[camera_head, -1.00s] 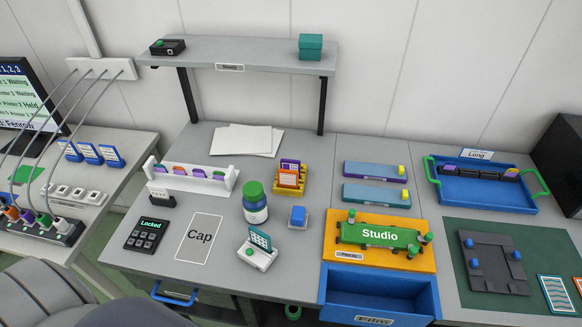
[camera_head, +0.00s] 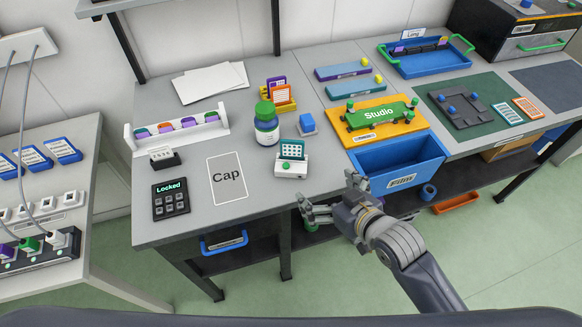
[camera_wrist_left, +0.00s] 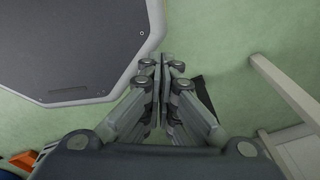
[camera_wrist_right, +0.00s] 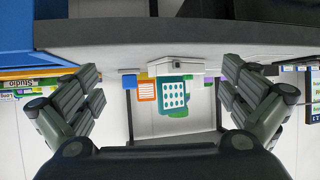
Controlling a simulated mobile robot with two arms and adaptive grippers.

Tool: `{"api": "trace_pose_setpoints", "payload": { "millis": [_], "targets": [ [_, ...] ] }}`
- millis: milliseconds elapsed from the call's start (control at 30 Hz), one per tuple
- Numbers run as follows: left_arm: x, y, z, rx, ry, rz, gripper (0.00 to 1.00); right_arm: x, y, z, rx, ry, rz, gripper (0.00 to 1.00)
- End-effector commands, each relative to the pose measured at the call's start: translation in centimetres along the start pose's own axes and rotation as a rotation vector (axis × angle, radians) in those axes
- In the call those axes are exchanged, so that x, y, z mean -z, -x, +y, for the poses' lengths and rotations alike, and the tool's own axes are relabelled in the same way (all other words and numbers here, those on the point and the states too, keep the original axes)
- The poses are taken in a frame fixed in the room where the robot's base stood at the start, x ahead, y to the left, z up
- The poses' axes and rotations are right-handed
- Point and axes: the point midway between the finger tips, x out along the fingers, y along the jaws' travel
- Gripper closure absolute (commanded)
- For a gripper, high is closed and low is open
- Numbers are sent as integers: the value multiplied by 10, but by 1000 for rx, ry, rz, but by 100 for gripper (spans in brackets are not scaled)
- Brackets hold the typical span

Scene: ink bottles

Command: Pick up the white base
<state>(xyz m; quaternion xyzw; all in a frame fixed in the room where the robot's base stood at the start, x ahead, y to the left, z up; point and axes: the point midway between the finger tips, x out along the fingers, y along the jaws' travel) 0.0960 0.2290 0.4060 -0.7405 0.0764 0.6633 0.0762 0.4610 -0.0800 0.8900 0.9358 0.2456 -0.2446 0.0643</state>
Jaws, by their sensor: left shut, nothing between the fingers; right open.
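In the right wrist view the base lies between and beyond the spread fingers. My left gripper (camera_wrist_left: 160,60) is shut and empty over the floor, outside the head view.
A green-capped bottle (camera_head: 266,124) and a blue block (camera_head: 307,123) stand behind the base. The open blue drawer (camera_head: 395,178) juts out to the right. The Cap mat (camera_head: 227,179) and a dark keypad (camera_head: 170,199) lie to the left.

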Motion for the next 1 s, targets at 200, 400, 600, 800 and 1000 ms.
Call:
{"api": "trace_pose_setpoints", "payload": {
  "millis": [200, 400, 600, 800, 1000],
  "targets": [
    [3, -1, 4, -5, 0, 3, 100, 42, -5, -17, 62, 31, 121, 0],
    [-9, 3, -2, 2, -1, -15, 100, 46, -36, -19, 62, 29, 122, 0],
    [-17, 4, -7, 8, 1, -28, 100, 47, -51, -20, 63, 31, 121, 0],
    [-14, 9, -8, 9, 2, -25, 100, 48, -69, -23, 62, 30, 120, 0],
    [-11, 13, -6, 8, 2, -19, 100, 49, -94, -25, 62, 30, 120, 0]
  ]
}}
